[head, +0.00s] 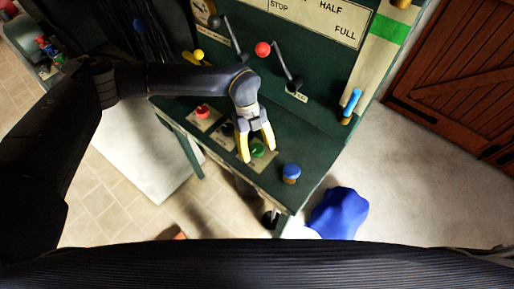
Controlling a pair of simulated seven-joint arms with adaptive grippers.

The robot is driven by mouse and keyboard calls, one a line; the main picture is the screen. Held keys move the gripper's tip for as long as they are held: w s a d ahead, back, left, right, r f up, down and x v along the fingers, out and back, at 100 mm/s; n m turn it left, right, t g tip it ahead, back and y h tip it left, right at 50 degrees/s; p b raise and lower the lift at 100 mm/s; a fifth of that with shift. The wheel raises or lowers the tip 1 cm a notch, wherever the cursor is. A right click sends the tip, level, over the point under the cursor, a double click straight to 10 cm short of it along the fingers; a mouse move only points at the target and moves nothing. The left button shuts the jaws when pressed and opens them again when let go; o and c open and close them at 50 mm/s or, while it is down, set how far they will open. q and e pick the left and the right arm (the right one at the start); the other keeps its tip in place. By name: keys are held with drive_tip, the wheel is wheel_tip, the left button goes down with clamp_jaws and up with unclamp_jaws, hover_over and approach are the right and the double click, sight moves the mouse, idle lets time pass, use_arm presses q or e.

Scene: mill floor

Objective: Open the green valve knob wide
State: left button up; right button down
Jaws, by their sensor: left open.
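The green valve knob (257,150) sits on a pale plate on the dark green console's sloping top, near its front edge. My left gripper (256,150) is open, with its yellow fingers pointing down at the knob. One finger is on each side of the knob, and the gripper partly hides it. I cannot tell whether the fingers touch it. My right gripper is not in view.
A red knob (202,112) is left of the green one, and a blue knob (291,172) is to its right. Levers with a red ball (263,49) and a yellow ball (198,54) stand behind. A blue handle (352,102) is at the right.

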use_arm(q)
drive_tip(key=v, duration=1.2)
idle(0.3)
